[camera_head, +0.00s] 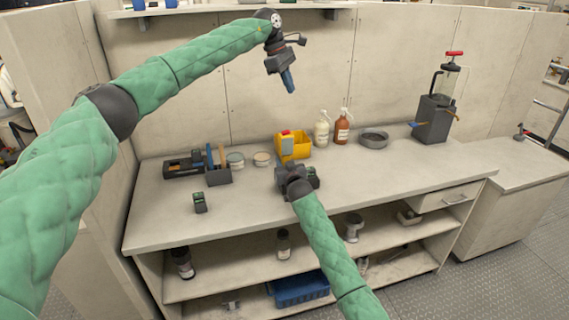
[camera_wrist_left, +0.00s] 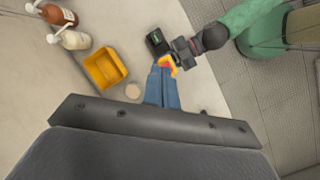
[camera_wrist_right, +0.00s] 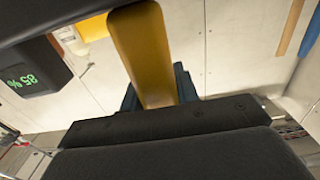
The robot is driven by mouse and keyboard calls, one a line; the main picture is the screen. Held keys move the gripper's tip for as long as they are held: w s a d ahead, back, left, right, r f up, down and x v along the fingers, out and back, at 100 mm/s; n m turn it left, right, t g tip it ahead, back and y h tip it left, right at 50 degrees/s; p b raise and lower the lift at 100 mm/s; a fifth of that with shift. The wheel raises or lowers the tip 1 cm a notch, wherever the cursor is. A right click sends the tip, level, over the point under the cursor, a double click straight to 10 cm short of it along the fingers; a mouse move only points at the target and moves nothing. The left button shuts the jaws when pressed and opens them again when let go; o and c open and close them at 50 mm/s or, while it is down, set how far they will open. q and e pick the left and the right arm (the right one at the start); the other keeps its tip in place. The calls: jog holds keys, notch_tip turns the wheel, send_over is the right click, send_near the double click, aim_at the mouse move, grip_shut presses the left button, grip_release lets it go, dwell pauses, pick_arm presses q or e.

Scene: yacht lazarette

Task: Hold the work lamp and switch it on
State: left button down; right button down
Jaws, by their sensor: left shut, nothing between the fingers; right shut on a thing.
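The work lamp (camera_head: 286,147) appears as a yellow body with a red patch on top, held upright just above the bench. My right gripper (camera_head: 289,168) is shut on it. In the right wrist view the yellow lamp body (camera_wrist_right: 144,55) stands between the fingers. In the left wrist view the lamp's end (camera_wrist_left: 172,66) shows partly behind my blue left fingers. My left gripper (camera_head: 290,86) is shut and empty, high above the lamp and pointing down, clear of it. I cannot see any light from the lamp.
A yellow bin (camera_head: 301,147) stands behind the lamp. A dark box with green digits (camera_wrist_right: 33,70) is beside my right gripper; a similar one (camera_head: 200,203) sits front left. Bottles (camera_head: 342,127), a grey bowl (camera_head: 373,139) and a pump (camera_head: 434,115) stand right. The bench's front right is clear.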

aim_at(288, 131)
pick_arm(q)
notch_tip(288, 131, down, 6)
jog(key=m+y, duration=0.3)
jog(key=y, duration=0.1)
jog(key=shift+a+r, duration=0.15)
jog(key=shift+r, duration=0.1)
jog(key=shift+f, duration=0.1)
jog(key=shift+f, duration=3.2)
jog(key=shift+f, duration=0.95)
jog(key=shift+r, duration=3.55)
